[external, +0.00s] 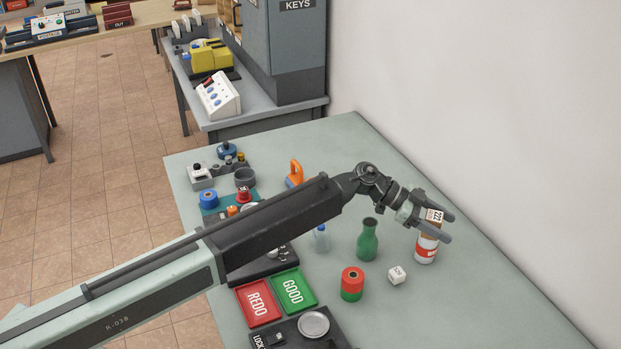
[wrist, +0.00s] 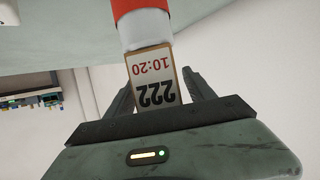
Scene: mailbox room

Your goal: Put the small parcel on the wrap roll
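The small parcel is a brown box (external: 435,215) with a white label reading 222 and 10:20. It is on top of an upright red and white cylinder, apparently the wrap roll (external: 426,250). In the wrist view the parcel (wrist: 152,80) is between the fingers, and the wrap roll (wrist: 146,28) shows beyond it. My gripper (external: 450,228) has its fingers apart on either side of the parcel. In the wrist view my gripper (wrist: 160,82) shows a gap at the right finger. The parcel's lower end is hidden behind the gripper body.
Red (external: 258,304) and green (external: 293,290) trays lie further left. The table's (external: 480,300) right side is clear beside the wall.

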